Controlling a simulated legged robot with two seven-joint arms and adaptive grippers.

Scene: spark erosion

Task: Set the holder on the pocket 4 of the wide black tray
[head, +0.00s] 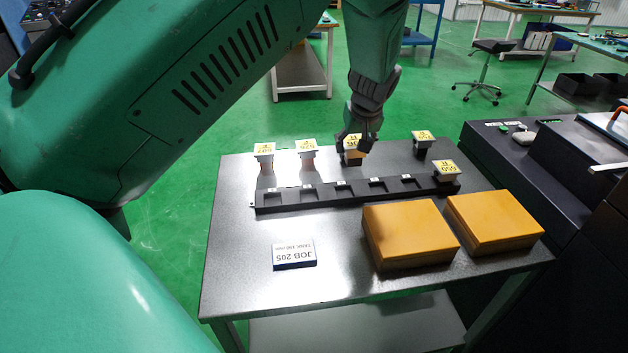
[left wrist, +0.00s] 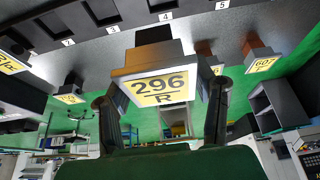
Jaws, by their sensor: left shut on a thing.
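My left gripper (head: 360,141) is shut on a holder with a yellow label (head: 352,158), behind the wide black tray (head: 330,198). The number plate of pocket 4 (left wrist: 165,16) shows at the top of that view, and that pocket looks empty. A holder (head: 445,172) stands in the tray's right-end pocket in the head view; the other pockets look empty. My right gripper is not in view.
Similar holders stand behind the tray: two at left (head: 264,151) (head: 306,149) and one at right (head: 424,140). Two orange boxes (head: 408,232) (head: 494,219) lie in front at right. A JOB 205 block (head: 294,254) lies at front left.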

